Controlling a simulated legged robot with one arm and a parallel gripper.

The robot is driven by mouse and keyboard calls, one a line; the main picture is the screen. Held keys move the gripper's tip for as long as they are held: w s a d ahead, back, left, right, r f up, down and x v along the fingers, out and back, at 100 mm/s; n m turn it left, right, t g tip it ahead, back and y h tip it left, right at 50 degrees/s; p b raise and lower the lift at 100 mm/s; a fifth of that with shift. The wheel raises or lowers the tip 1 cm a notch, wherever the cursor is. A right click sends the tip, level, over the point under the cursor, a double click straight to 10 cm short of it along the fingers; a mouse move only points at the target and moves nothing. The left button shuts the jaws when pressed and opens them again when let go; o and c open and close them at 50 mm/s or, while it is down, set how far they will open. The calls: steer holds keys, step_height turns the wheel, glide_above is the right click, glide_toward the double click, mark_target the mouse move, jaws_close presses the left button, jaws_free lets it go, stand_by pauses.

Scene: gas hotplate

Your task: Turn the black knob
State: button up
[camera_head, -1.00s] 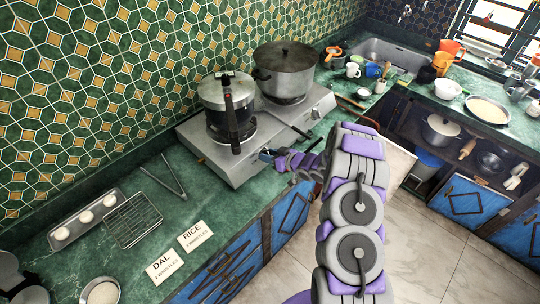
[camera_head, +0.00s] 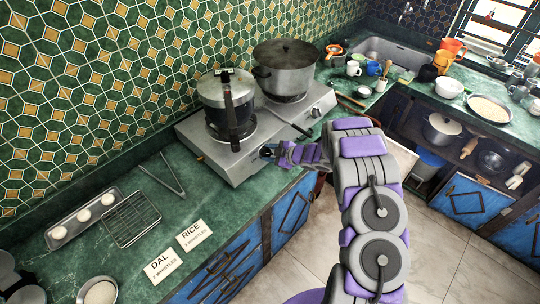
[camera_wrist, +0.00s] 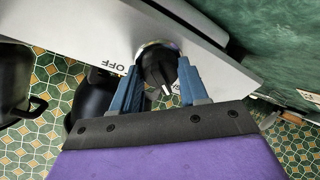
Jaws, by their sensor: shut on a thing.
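The black knob (camera_wrist: 157,66) sits on the metal front panel of the gas hotplate (camera_wrist: 215,72), with "OFF" lettering beside it in the wrist view. My gripper (camera_wrist: 158,72) is shut on the knob, with one blue finger on each side. A pale mark shows on the knob's face. In the head view, my gripper (camera_head: 267,152) is at the front face of the hotplate (camera_head: 238,169), below the pressure cooker. The knob is too small and covered to make out there.
A pressure cooker (camera_head: 217,92) stands on the near burner, its black handle pointing to the front. A large lidded pot (camera_head: 287,75) stands on the far burner. Tongs (camera_head: 160,182), a wire rack (camera_head: 130,218) and label cards (camera_head: 193,236) lie on the counter at left.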

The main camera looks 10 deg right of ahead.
steer(key=n+b, duration=0.2)
steer(key=n, duration=0.2)
steer(key=shift+f+g+b, duration=0.1)
steer(key=shift+g+b, duration=0.2)
steer(key=shift+b, duration=0.1)
steer(key=shift+s+n+g+h+b, duration=0.1)
steer(key=shift+n+g+h+b, duration=0.2)
steer(key=shift+n+b, duration=1.05)
steer(key=shift+a+n, duration=0.1)
steer(key=shift+n, duration=0.35)
steer(key=o, duration=1)
steer(key=shift+o, duration=0.2)
steer(key=shift+p, duration=0.3)
steer(key=p+v, duration=0.2)
steer(key=v, duration=1.5)
